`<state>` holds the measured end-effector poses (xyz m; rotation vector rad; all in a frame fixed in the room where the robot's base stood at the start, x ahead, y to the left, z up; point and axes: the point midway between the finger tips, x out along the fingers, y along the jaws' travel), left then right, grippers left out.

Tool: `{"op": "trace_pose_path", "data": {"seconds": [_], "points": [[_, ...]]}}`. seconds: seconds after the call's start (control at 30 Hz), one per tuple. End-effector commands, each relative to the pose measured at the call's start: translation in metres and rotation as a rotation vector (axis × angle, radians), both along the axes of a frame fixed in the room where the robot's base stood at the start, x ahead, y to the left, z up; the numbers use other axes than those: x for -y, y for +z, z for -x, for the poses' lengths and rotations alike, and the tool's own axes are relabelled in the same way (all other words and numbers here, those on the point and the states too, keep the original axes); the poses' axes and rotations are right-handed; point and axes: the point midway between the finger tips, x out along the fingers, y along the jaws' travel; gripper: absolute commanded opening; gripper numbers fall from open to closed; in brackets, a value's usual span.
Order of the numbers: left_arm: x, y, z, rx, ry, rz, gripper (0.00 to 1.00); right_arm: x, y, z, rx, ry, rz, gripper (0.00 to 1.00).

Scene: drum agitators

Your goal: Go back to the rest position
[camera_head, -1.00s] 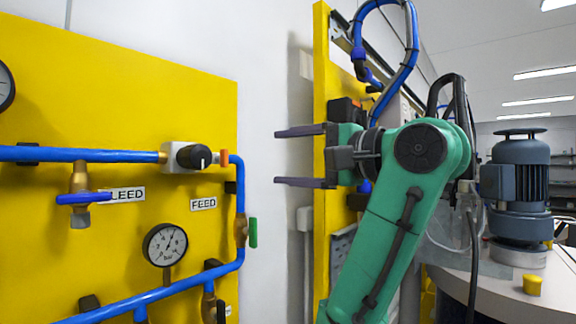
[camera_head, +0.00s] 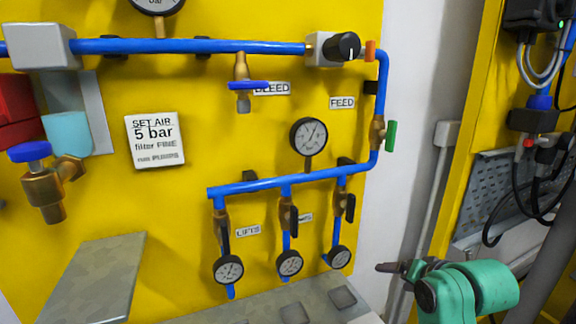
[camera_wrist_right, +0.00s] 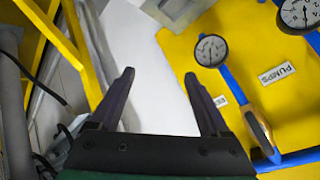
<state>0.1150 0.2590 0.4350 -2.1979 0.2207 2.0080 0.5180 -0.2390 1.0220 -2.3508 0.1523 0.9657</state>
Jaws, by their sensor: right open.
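My right gripper (camera_head: 400,268) is low at the right in the head view, on a green arm that comes in from the lower right. Its fingers point left, short of the lower gauges on the yellow panel (camera_head: 90,210). In the right wrist view its two dark fingers (camera_wrist_right: 160,90) stand wide apart with nothing between them. Behind them are white wall and the yellow panel. My left gripper does not show in either view.
Blue pipes (camera_head: 190,46) with valves run across the panel. A green-handled valve (camera_head: 390,135) and a small gauge (camera_head: 340,257) are nearest the right gripper. A grey shelf (camera_head: 95,280) juts out lower left. Another yellow panel (camera_head: 470,140) with cables stands at right.

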Motion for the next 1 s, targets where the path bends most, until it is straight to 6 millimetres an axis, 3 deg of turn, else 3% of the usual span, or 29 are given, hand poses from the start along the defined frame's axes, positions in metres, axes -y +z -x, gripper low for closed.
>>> {"op": "trace_pose_path", "data": {"seconds": [0.03,0.1,0.2,0.4,0.6,0.77,1.0], "points": [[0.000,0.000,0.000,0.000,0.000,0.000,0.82,-0.001,-0.043,0.023,-0.072,0.057,0.080,0.80],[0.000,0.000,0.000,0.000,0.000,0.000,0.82,-0.001,-0.086,0.052,-0.146,0.143,0.181,0.80],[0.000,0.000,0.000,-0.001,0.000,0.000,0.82,-0.003,-0.127,0.088,-0.224,0.248,0.280,0.80],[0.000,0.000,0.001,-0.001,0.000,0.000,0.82,-0.006,-0.179,0.152,-0.347,0.430,0.404,0.80],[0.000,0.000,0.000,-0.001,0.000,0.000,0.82,-0.010,-0.214,0.218,-0.454,0.617,0.493,0.80],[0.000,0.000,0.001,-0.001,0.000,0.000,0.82,-0.011,-0.274,0.203,-0.473,0.618,0.486,0.80],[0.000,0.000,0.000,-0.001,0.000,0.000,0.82,-0.012,-0.377,0.212,-0.517,0.636,0.474,0.80]]}}
